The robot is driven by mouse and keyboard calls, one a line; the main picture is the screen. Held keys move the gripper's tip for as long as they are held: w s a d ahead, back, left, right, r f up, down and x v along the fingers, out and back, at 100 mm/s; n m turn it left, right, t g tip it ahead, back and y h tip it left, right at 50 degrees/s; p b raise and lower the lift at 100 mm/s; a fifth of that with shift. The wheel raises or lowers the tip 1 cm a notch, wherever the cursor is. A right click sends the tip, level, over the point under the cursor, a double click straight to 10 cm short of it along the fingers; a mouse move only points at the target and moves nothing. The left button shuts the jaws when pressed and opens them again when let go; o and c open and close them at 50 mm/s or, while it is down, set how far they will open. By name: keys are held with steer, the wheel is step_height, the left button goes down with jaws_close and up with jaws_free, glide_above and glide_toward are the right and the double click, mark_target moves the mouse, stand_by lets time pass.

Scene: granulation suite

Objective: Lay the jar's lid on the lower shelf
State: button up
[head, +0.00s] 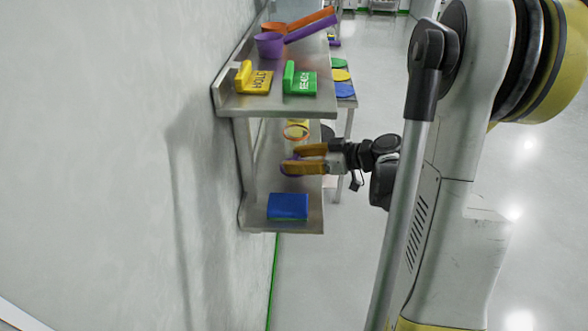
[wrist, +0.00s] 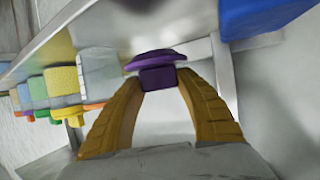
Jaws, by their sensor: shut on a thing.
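My gripper (head: 288,160), with orange-brown fingers, reaches in from the right between the two shelves. In the wrist view its fingers (wrist: 157,88) are closed on the block-like knob of the purple lid (wrist: 150,60). In the head view only a bit of purple lid (head: 291,168) shows between the fingers. The lid is over the lower shelf (head: 258,212); I cannot tell whether it touches it.
A blue block (head: 288,206) lies at the lower shelf's near end. A wall is on the left; the floor at right is open.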

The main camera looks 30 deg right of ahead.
steer(key=shift+f+b, duration=0.55)
steer(key=shift+f, duration=0.95)
steer(key=shift+f, duration=0.1)
steer(key=o, duration=1)
steer(key=shift+c, duration=0.2)
steer(key=shift+r, duration=0.25)
steer(key=p+v, duration=0.3)
steer(key=v, duration=0.9)
steer(key=shift+w, duration=0.1)
